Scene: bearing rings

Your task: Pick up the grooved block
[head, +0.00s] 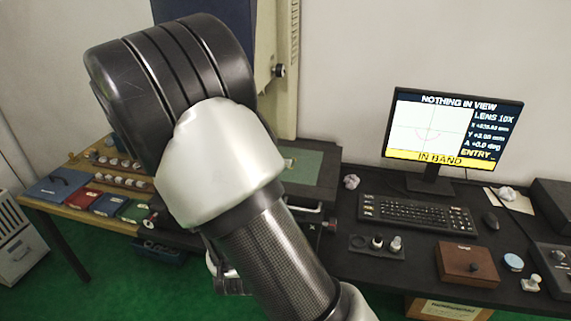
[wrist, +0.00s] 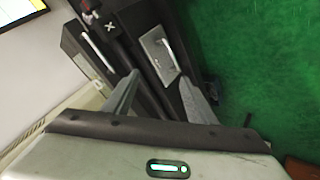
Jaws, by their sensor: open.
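I cannot make out a grooved block for certain in either view. My gripper (wrist: 160,76) is open, with two grey fingers spread apart and nothing seen between them. Beyond the fingertips in the wrist view is a dark machine part with a light grey metal plate (wrist: 153,45) that carries a small handle-like bar. I cannot tell what this plate belongs to. In the head view my arm fills the middle and hides part of the bench; only a bit of my gripper (head: 228,278) shows low beside it.
The dark bench holds a keyboard (head: 418,213), a monitor (head: 450,127), a small tray with round pieces (head: 362,251), a brown box (head: 455,257) and a mouse (head: 491,221). A wooden table (head: 70,212) at left bears coloured boxes and rings. Green floor (head: 90,265) is open in front.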

